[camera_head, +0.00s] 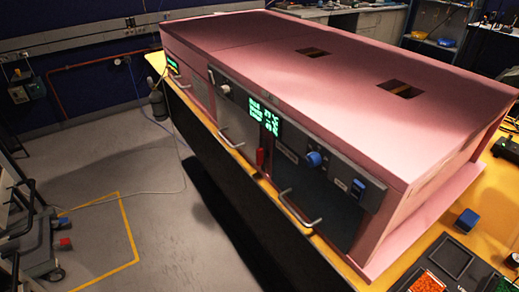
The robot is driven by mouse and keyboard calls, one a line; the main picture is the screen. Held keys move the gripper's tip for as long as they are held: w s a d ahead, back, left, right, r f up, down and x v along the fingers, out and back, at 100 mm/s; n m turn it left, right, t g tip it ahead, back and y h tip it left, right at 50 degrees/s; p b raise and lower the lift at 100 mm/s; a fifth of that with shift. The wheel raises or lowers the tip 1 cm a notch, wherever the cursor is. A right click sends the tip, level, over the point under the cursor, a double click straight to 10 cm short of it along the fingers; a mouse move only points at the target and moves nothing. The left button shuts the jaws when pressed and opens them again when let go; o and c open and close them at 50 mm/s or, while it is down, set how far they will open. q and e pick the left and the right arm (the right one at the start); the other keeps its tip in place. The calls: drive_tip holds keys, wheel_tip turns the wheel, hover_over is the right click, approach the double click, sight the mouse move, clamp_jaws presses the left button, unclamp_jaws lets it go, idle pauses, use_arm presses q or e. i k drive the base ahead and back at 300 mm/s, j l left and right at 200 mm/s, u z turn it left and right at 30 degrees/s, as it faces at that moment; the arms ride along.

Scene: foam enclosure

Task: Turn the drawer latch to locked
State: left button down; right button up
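A long pink foam enclosure (300,60) stands on a yellow-edged bench, its dark front facing left and toward me. A small upright red piece (260,158), possibly the drawer latch, sits low on the front between two dark panels. The left panel has a bar handle (231,138), and the right panel has another bar handle (298,211). Both panels look closed. A blue round knob (314,158) and a blue switch (357,188) are on the control strip above. I cannot tell the latch's setting at this size. Neither of my grippers is in view.
A lit green display (264,115) is on the front strip. A blue block (466,220) and a black tray (455,262) with orange and green pieces lie at the right. A wheeled cart (35,240) stands at the left. The grey floor before the bench is mostly clear.

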sight(261, 152)
drive_tip(key=i+j+z, duration=0.1)
drive_tip(key=z, duration=0.3)
drive_tip(key=j+z, duration=0.2)
drive_tip(key=z, duration=0.2)
drive_tip(key=i+j+z, duration=0.1)
drive_tip(key=j+z, duration=0.15)
drive_tip(key=z, duration=0.15)
drive_tip(key=j+z, duration=0.2)
drive_tip(key=z, duration=0.2)
drive_tip(key=j+z, duration=0.2)
drive_tip(key=z, duration=0.2)
